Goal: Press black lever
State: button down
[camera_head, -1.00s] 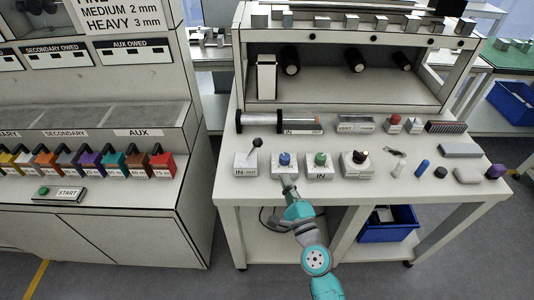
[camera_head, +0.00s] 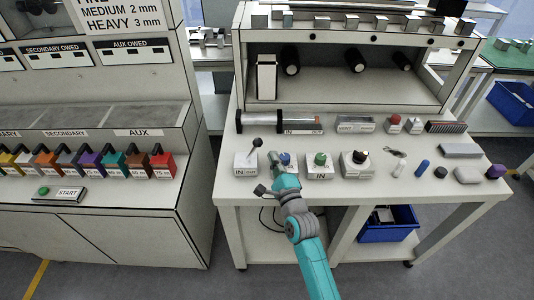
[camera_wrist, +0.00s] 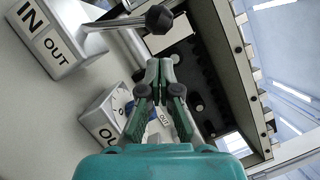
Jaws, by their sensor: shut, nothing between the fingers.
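The black lever (camera_head: 257,144) is a metal rod with a black ball knob, tilted up to the right from a white box (camera_head: 245,164) marked IN and OUT. In the wrist view the lever (camera_wrist: 108,24) crosses the top, its knob (camera_wrist: 159,18) above my fingertips, and its box (camera_wrist: 55,45) is at upper left. My gripper (camera_wrist: 165,64) is shut and empty, its tips just short of the knob in that picture. In the head view my gripper (camera_head: 274,158) is right of the lever, in front of the blue-knob box. I see no clear contact with the lever.
The blue-knob box (camera_head: 284,170) is close beside my gripper and also shows under it in the wrist view (camera_wrist: 104,120). Green-knob (camera_head: 319,171) and black-knob (camera_head: 356,165) boxes stand further right. A cylinder (camera_head: 262,121) lies behind the lever.

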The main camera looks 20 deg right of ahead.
aim_at(256, 144)
jog(key=shift+w+a+r, duration=0.6)
jog(key=shift+w+a, duration=0.25)
jog(key=shift+w+a+r+n, duration=0.15)
jog(key=shift+a+r+n, duration=0.2)
jog(key=shift+n, duration=0.25)
dwell(0.3)
jog(key=shift+w+a+r+n+g+y, duration=0.15)
jog(key=shift+a+r+n+g, duration=0.25)
jog(key=shift+n, duration=0.3)
jog(key=shift+w+a+r+n+g+y, duration=0.2)
jog(key=shift+a+r+n, duration=0.15)
jog(key=shift+a+n, duration=0.3)
jog(key=shift+w+a+r+n+g, duration=0.15)
jog(key=shift+a+r+n+g, duration=0.05)
jog(key=shift+a+n, duration=0.4)
jog(key=shift+w+a+r+n+g, duration=0.2)
jog(key=shift+a+n, duration=0.15)
jog(key=shift+n, duration=0.3)
jog(key=a+n, duration=0.1)
jog(key=a+n+g, duration=0.1)
jog(key=shift+w+n, duration=0.3)
jog(key=shift+s, duration=0.1)
jog(key=s+r, duration=0.1)
jog(key=s, duration=1)
jog(key=shift+s+d+r, duration=0.15)
jog(key=shift+s, duration=0.25)
